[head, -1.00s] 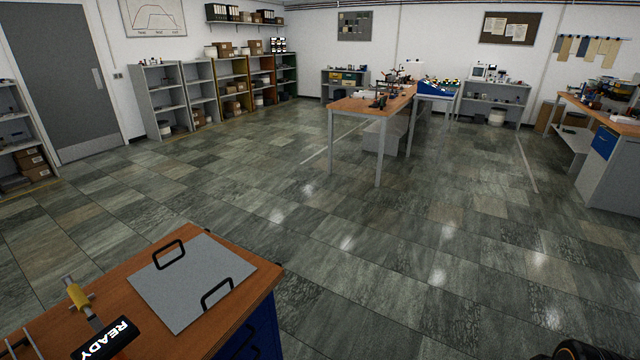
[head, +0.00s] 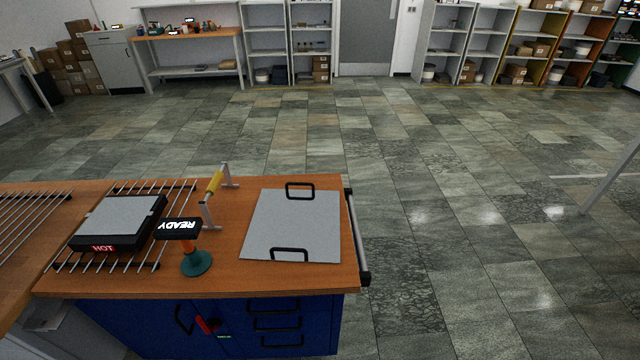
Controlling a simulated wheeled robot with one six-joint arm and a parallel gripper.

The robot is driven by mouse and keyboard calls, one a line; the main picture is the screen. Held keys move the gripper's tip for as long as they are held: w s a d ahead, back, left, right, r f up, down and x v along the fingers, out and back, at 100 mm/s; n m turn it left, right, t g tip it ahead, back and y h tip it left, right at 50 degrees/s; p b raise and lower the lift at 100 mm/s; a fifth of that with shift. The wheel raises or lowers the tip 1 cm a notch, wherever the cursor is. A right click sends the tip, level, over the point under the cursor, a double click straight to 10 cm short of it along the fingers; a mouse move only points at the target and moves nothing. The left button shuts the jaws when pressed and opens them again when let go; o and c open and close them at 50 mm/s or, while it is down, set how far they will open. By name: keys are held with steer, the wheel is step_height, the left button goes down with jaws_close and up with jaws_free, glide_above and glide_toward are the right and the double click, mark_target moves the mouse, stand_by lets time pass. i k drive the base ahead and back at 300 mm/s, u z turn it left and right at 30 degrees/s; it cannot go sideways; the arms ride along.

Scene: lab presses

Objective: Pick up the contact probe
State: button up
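No thing here is plainly marked as the contact probe. The likeliest is an upright device with a black head (head: 178,229) that reads READY, an orange stem (head: 188,244) and a round teal base (head: 196,264). It stands on the wooden bench top (head: 225,276), just right of a wire rack. A yellow-handled metal frame (head: 214,186) stands behind it. I cannot tell whether the head and stem lift off the base. My gripper is not in view.
A black-edged plate marked HOT (head: 116,222) lies on the wire rack (head: 69,256). A grey plate with two black handles (head: 293,225) lies at the right of the bench. A rail (head: 358,240) runs along the right edge. Open floor (head: 440,220) lies right and behind.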

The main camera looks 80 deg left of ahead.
mark_target(184, 229)
steer(key=u, duration=4.65)
steer(key=i, duration=1.65)
